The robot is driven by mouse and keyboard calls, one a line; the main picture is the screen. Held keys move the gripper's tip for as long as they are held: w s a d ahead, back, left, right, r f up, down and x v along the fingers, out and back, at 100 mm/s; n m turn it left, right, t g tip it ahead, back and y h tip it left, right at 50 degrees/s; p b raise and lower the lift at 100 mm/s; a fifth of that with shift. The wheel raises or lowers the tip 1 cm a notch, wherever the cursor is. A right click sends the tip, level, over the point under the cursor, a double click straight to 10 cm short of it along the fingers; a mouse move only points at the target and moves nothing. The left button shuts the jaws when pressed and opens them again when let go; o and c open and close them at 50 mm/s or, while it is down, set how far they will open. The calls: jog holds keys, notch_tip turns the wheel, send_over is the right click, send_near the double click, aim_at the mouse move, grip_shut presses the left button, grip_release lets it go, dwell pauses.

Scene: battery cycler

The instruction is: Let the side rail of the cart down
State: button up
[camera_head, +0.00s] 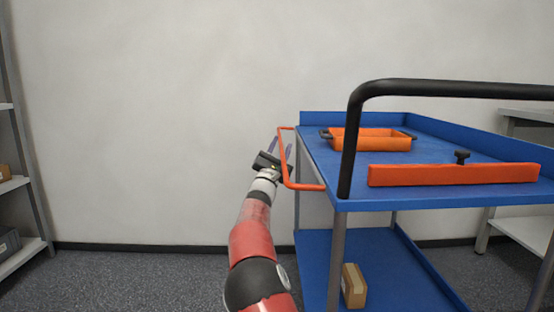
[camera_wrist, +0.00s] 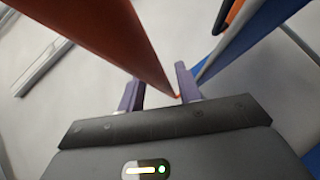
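The cart (camera_head: 420,205) is blue with grey posts and a black push handle (camera_head: 440,88). An orange U-shaped side rail (camera_head: 285,165) stands out from the left side of its top deck, its two ends meeting the deck edge. My gripper (camera_head: 277,147) is beside the rail's long bar, on the outer side in the head view. In the wrist view, the rail (camera_wrist: 105,35) crosses large and close, tapering towards the space between the two purple fingers. The fingers are apart. I cannot tell whether they touch the rail.
An orange tray (camera_head: 371,140) with black grips and an orange bar (camera_head: 455,174) with a black knob are on the top deck. A cardboard box (camera_head: 354,286) stands on the lower shelf. Shelving (camera_head: 22,180) is at far left. The floor (camera_head: 150,280) left of the cart is clear.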

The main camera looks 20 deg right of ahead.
jog(key=v, duration=0.5)
jog(key=shift+s+a+f+b, duration=0.2)
jog(key=shift+a+b, duration=0.1)
jog(key=shift+c, duration=0.4)
